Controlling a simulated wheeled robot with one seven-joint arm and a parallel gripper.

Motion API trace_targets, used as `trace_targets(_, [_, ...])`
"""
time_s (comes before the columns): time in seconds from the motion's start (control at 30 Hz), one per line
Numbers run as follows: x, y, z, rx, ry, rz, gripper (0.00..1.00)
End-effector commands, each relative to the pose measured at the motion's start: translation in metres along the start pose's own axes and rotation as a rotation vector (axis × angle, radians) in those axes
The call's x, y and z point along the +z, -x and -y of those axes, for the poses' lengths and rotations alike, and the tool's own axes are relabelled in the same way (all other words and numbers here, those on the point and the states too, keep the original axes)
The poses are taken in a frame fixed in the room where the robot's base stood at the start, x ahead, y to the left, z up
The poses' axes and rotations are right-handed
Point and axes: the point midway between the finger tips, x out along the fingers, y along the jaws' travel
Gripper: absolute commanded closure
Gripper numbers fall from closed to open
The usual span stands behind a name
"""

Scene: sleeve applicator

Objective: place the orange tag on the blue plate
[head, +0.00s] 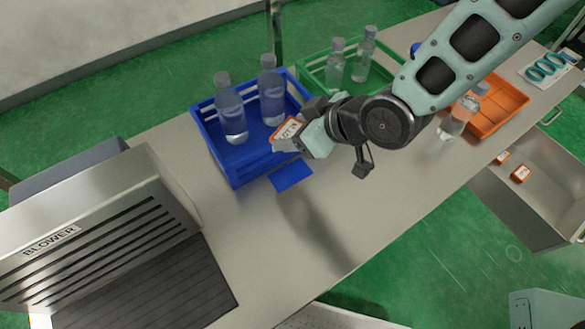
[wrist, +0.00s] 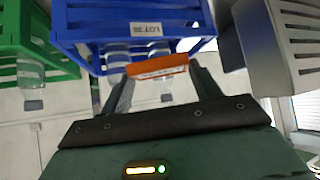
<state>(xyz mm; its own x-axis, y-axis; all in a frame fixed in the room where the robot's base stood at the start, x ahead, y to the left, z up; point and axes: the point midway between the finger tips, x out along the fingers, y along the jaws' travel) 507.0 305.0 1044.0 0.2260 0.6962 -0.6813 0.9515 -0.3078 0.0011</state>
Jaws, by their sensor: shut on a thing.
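The orange tag (head: 285,130) with a white label is held between the fingertips of my gripper (head: 292,141). My gripper is shut on it; the wrist view also shows the tag (wrist: 158,66) spanning the two fingers. In the head view the tag appears in front of the blue crate's right front side, above the table. The blue plate (head: 291,176) lies flat on the table against the crate's front, just below my gripper in the picture. The tag and plate look apart. I cannot make out the plate in the wrist view.
The blue crate (head: 232,171) holds two bottles. A green crate (head: 310,72) with bottles and an orange crate (head: 507,105) stand farther right. The blower (head: 90,235) is at left. A steel basin (head: 545,190) holds two more orange tags (head: 520,173). The table front (head: 340,225) is clear.

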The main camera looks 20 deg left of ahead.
Motion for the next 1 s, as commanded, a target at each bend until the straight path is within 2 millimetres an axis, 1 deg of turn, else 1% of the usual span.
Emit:
trace_targets(0.03, [0.018, -0.017, 0.000, -0.001, -0.002, 0.002, 0.59])
trace_targets(0.2, [0.049, -0.046, 0.000, 0.000, -0.003, 0.001, 0.59])
trace_targets(0.3, [0.064, -0.059, 0.000, 0.000, -0.002, 0.001, 0.59])
trace_targets(0.4, [0.072, -0.068, 0.000, 0.000, -0.001, 0.000, 0.59])
trace_targets(0.63, [0.082, -0.076, 0.000, 0.001, -0.001, 0.000, 0.59])
trace_targets(0.8, [0.102, -0.094, 0.000, 0.000, -0.002, 0.002, 0.59])
trace_targets(0.9, [0.110, -0.102, 0.000, 0.001, -0.002, 0.001, 0.59])
trace_targets(1.0, [0.110, -0.102, -0.001, 0.001, -0.001, -0.001, 0.59])
